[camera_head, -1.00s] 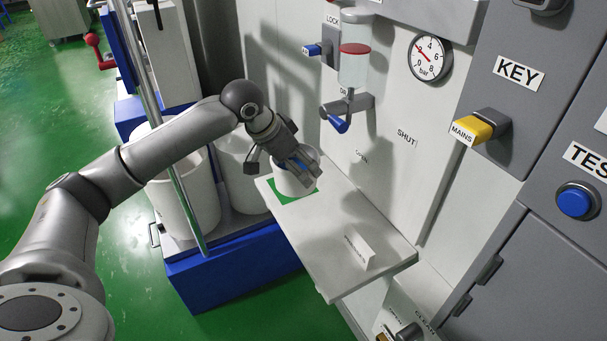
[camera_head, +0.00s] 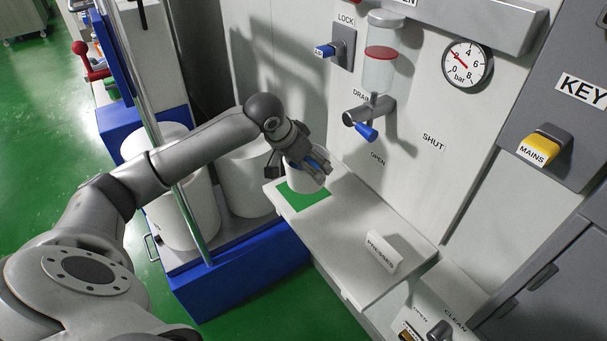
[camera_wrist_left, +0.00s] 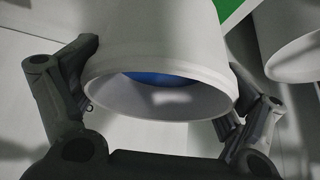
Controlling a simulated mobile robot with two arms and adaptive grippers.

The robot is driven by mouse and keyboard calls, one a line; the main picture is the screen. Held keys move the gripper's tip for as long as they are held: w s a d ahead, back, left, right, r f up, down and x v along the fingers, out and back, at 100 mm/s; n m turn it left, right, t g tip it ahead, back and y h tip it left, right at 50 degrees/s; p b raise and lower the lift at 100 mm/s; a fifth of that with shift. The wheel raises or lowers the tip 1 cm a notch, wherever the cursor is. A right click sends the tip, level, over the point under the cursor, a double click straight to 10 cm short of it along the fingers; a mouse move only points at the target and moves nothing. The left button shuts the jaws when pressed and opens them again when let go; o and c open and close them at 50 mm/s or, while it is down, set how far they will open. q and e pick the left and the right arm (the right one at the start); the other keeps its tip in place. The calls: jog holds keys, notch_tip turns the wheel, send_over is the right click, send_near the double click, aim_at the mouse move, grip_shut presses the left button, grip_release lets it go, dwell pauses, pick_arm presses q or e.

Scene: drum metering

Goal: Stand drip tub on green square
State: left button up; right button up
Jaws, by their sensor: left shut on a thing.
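The drip tub (camera_head: 301,184) is a small white cup, roughly upright at the back of the green square (camera_head: 303,198) on the pale shelf. Much of the green shows in front of it. I cannot tell whether its base touches the shelf. My left gripper (camera_head: 309,165) is shut on the tub near its rim. In the left wrist view the tub (camera_wrist_left: 150,40) fills the middle between the fingers (camera_wrist_left: 160,105), with its open mouth towards the camera and blue inside. A green strip (camera_wrist_left: 232,10) shows beyond it. My right gripper is not in view.
A PRESSES sign (camera_head: 382,250) stands on the shelf's near part; the shelf between is clear. The drain tap with blue handle (camera_head: 367,132) juts from the wall above.

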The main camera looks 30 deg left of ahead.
pick_arm(q)
jog(key=w+a+f, duration=0.2)
jog(key=f, duration=0.1)
jog(key=w+f, duration=0.1)
jog(key=f, duration=0.1)
jog(key=shift+a, duration=0.4)
jog(key=shift+w+a+f, duration=0.1)
jog(key=shift+w, duration=0.05)
jog(key=shift+w+a+f, duration=0.1)
jog(key=shift+f, duration=0.1)
notch_tip(320, 180, down, 3)
jog(key=shift+a+p, duration=0.1)
jog(key=shift+p, duration=0.45)
jog(key=shift+w+f, duration=0.1)
jog(key=shift+f, duration=0.1)
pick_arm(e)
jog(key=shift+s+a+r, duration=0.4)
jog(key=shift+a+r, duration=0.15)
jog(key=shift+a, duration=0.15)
pick_arm(q)
jog(key=shift+f, duration=0.1)
jog(key=o, duration=0.8)
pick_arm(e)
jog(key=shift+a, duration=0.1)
